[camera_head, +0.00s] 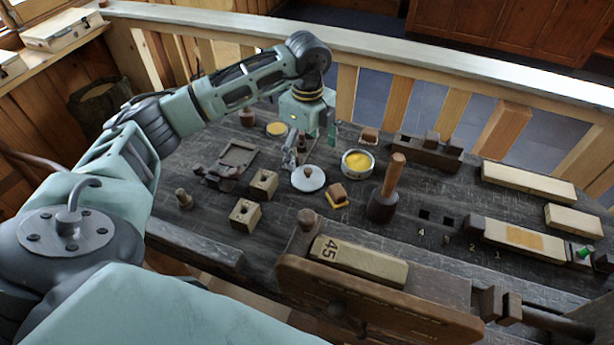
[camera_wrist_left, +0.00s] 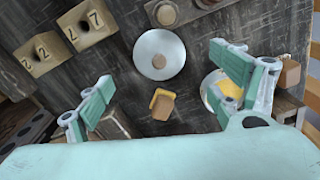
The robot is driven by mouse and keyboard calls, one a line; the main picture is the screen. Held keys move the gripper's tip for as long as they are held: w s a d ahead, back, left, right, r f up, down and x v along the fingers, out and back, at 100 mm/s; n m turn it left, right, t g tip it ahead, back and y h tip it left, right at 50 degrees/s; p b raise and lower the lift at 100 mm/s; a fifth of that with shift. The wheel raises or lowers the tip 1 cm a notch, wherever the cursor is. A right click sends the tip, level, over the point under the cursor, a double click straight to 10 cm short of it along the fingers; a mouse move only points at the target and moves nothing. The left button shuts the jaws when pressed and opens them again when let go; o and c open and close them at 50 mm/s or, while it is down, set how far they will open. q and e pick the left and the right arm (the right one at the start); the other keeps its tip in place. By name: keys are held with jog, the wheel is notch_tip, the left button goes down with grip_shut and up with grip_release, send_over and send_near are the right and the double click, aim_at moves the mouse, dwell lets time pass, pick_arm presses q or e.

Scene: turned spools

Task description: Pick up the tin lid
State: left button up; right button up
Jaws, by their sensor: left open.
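The tin lid (camera_head: 308,178) is a round, pale metal disc with a small brown knob at its centre. It lies flat on the dark bench, left of an open tin of yellow stuff (camera_head: 357,163). In the left wrist view the lid (camera_wrist_left: 159,54) shows whole, centred beyond my fingers. My left gripper (camera_head: 312,143) is open and empty, above the bench on the far side of the lid. Its two fingers also show in the left wrist view (camera_wrist_left: 160,74), spread wide and apart from the lid. My right gripper is in neither view.
A brown and yellow block (camera_head: 337,195) lies close to the lid. A mallet (camera_head: 383,200) stands upright right of the tin. Two square wooden blocks with holes (camera_head: 245,215) sit to the left. A large wooden vise (camera_head: 375,300) fills the front.

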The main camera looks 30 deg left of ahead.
aim_at(308, 170)
pick_arm(q)
jog(key=shift+f+n, duration=0.2)
jog(key=shift+n, duration=0.1)
jog(key=shift+f, duration=0.35)
jog(key=f, duration=0.2)
jog(key=f+p, duration=0.1)
jog(key=f, duration=0.1)
jog(key=f+p, duration=0.1)
jog(key=f, duration=0.1)
jog(key=shift+s+d+f, duration=0.1)
jog(key=shift+s+d, duration=0.15)
jog(key=shift+f, duration=0.35)
jog(key=shift+c, duration=0.4)
jog(key=c, duration=0.9)
jog(key=shift+r, duration=0.1)
